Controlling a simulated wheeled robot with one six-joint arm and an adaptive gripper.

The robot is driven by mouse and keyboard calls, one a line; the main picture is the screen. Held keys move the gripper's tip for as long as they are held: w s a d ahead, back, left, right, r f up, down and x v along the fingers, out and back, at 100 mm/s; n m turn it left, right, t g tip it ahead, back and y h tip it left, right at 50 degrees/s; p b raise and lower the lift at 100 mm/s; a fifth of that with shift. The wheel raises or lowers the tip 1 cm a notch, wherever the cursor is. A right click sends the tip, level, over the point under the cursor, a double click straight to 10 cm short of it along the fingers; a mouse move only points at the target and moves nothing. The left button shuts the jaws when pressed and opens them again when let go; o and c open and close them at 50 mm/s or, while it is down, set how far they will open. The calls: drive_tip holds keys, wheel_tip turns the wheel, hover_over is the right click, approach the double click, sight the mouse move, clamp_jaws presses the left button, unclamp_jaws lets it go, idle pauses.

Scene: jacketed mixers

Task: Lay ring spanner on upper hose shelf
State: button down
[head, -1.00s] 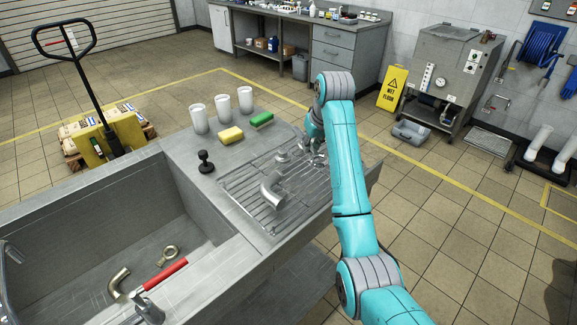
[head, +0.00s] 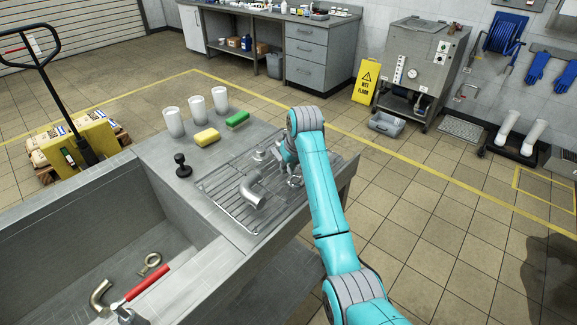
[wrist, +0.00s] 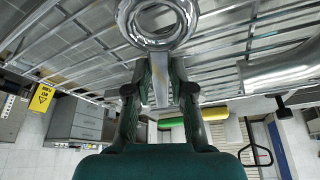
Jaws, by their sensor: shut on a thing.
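The ring spanner (wrist: 160,80) is shiny metal. In the wrist view its handle runs between the two fingers of my gripper (wrist: 160,66), and its round ring end fills the top middle. My gripper is shut on the handle. In the head view my gripper (head: 288,160) is low over the wire drying rack (head: 222,208), partly hidden by my arm, with a shiny end of the spanner (head: 295,181) beside it. I cannot tell whether the spanner touches the rack. I cannot make out the upper hose shelf in either view.
A bent steel pipe (head: 252,190) and a small fitting (head: 259,155) lie on the rack. White cups (head: 197,108), sponges (head: 206,137) and a sink (head: 130,225) are to the left.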

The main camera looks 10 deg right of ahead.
drive_tip(key=shift+f, duration=0.1)
drive_tip(key=c, duration=1)
unclamp_jaws()
drive_tip(key=v, duration=1.1)
drive_tip(key=shift+s+r, duration=0.1)
drive_tip(key=shift+r, duration=0.2)
drive_tip(key=shift+o, duration=0.4)
drive_tip(key=shift+a, duration=0.15)
drive_tip(key=x, duration=0.6)
drive_tip(key=shift+a+f, duration=0.15)
drive_tip(key=shift+a, duration=0.05)
drive_tip(key=shift+d+x, duration=0.2)
drive_tip(key=shift+x, duration=1.2)
drive_tip(key=shift+d+x, duration=0.2)
drive_tip(key=shift+x, duration=1.15)
